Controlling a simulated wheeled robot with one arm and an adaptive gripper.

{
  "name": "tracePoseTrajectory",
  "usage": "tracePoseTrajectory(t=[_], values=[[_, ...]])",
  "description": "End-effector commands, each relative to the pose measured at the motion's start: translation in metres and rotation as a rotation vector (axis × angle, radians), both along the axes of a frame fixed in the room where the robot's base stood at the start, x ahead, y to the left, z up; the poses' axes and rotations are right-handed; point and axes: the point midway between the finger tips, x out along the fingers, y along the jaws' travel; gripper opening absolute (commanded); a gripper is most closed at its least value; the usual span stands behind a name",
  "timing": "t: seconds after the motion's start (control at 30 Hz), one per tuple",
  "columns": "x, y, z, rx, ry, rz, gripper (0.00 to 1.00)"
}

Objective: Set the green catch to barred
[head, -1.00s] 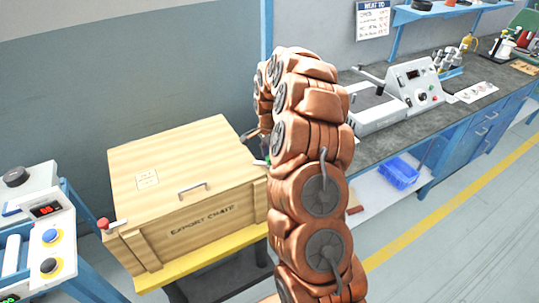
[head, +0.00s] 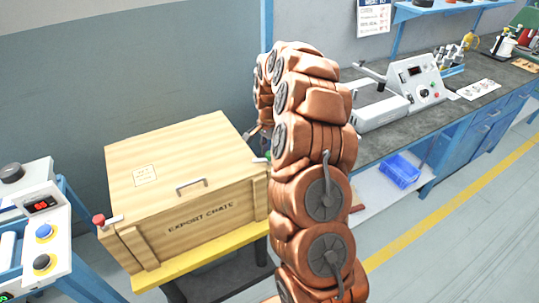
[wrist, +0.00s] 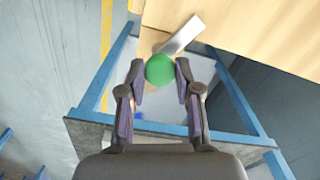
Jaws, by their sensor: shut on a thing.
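The green catch is a silver lever (wrist: 182,35) with a round green knob (wrist: 160,69). In the wrist view the lever slants from the knob up and right to the pale wooden crate. My gripper (wrist: 160,76) is shut on the green knob, one fingertip on each side. In the head view a bit of the green knob (head: 268,156) shows at the right side of the export crate (head: 180,165), just left of my arm. My arm hides most of the gripper and the lever there. The crate's lid is down.
A second catch with a red knob (head: 99,219) sits at the crate's left corner. The crate stands on a yellow-edged stand (head: 205,262). A control panel (head: 42,235) is at left. A workbench (head: 425,125) with a blue bin (head: 399,173) beneath is at right.

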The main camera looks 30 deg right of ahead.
Motion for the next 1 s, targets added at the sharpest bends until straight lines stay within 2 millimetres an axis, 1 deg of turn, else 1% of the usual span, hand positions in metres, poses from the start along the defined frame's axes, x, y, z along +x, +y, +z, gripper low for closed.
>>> tracePoseTrajectory(t=[0.03,0.3,0.5,0.7,1.0], values=[[0.0014,-0.0006,-0.0037,-0.003,-0.006,0.035,0.00],[0.0002,-0.0004,-0.0025,-0.001,-0.002,0.247,0.00],[0.0003,-0.0002,-0.0016,0.000,-0.003,0.370,0.00],[-0.0002,-0.0001,-0.0008,0.000,-0.001,0.446,0.00],[-0.0004,0.0000,0.0002,0.001,0.000,0.481,0.00]])
